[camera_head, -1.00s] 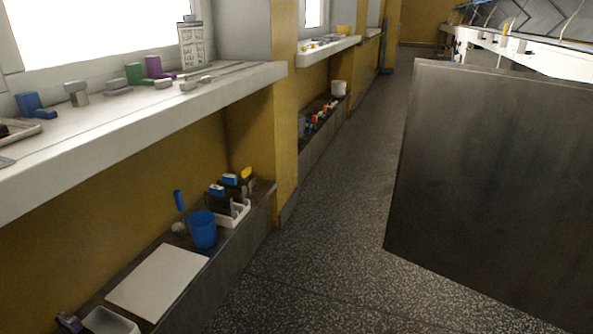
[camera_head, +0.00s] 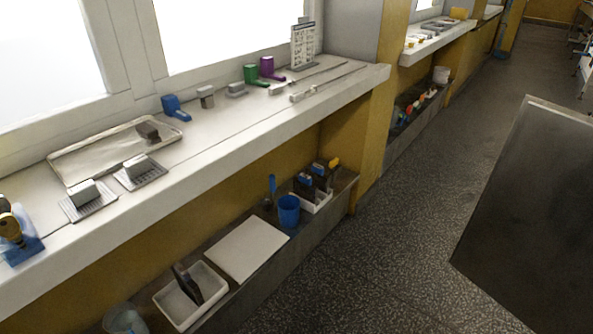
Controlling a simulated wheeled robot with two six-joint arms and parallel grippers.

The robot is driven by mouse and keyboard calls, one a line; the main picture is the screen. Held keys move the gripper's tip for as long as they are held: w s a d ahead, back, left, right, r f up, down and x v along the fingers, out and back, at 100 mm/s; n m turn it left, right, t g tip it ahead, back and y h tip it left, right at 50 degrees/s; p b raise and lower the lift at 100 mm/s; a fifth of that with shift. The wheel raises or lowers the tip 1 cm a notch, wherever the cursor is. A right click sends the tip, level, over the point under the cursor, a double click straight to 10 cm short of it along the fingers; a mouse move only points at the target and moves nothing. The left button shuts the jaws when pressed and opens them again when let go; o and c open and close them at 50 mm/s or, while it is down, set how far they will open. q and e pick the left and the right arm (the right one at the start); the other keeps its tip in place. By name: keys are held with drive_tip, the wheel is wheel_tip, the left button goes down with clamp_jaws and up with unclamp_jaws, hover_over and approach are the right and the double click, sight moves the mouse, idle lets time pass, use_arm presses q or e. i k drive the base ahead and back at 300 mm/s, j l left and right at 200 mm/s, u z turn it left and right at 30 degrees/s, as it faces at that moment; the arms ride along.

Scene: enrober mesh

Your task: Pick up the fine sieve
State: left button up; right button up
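I cannot tell for certain which thing is the fine sieve. Two flat mesh-like pieces with pale block handles lie on the white window sill (camera_head: 230,130) at the left: a nearer mesh piece (camera_head: 101,204) and a farther mesh piece (camera_head: 151,178). They lie side by side in front of a shallow pale tray (camera_head: 100,152), which has a dark brown block (camera_head: 147,132) at its right end. Neither of my grippers shows in the view.
Farther along the sill are blue (camera_head: 174,106), green (camera_head: 251,75) and purple (camera_head: 268,65) handled tools, grey blocks and long rods. A lower ledge holds a white tub (camera_head: 180,312), white board (camera_head: 247,248) and blue cup (camera_head: 289,211). A dark panel (camera_head: 530,200) stands right; speckled floor (camera_head: 400,220) lies between.

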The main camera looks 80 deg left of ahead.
sight(303, 187)
drive_tip(key=u, duration=2.85)
drive_tip(key=i+l, duration=0.7)
drive_tip(key=i, duration=0.2)
